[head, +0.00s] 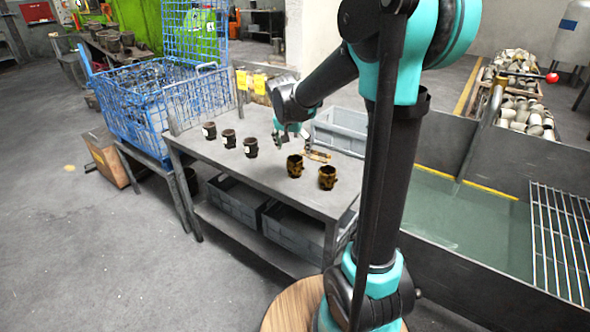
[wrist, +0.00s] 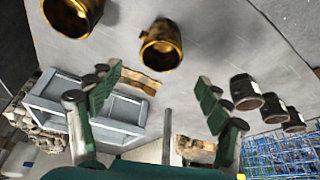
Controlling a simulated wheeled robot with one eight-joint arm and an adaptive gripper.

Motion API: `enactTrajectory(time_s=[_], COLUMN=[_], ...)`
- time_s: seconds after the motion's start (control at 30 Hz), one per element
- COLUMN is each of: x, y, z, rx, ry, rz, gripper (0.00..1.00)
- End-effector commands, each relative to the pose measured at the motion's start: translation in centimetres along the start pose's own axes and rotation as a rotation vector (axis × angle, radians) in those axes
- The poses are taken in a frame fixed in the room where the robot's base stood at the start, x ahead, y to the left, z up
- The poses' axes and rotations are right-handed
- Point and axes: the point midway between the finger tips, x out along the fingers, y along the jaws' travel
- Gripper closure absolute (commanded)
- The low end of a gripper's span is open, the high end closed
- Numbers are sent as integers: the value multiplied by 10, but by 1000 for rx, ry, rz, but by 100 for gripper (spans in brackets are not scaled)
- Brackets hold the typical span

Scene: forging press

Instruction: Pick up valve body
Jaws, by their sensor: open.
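Two brass-coloured valve bodies stand on the grey metal table near its right end: one (head: 295,166) and another (head: 327,178) closer to its near right corner. Three dark valve bodies with white labels (head: 209,131) (head: 229,138) (head: 251,147) stand in a row to their left. My gripper (head: 291,138) hangs above the table, between the dark row and the brass pair. In the wrist view my gripper (wrist: 160,84) is open and empty. The brass bodies (wrist: 160,45) (wrist: 72,15) lie beyond its fingertips, and the dark ones (wrist: 245,92) are to the right.
The table (head: 270,180) has bare top around the parts. A grey crate (head: 340,132) and a small brownish piece (head: 317,156) lie behind the brass bodies. A blue wire basket (head: 150,110) stands left. Grey bins (head: 235,200) sit below. A green-floored bay (head: 460,215) is at right.

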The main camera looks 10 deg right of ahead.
Motion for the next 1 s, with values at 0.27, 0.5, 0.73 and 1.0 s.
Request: enactTrajectory(time_s=[0.27, 0.5, 0.73, 1.0], x=[33, 53, 81, 86], y=[0, 0, -1, -1], z=[0, 7, 11, 12], rx=[0, 0, 0, 0], ry=[0, 0, 0, 0], rz=[0, -1, -1, -1], gripper=[22, 22, 22, 22])
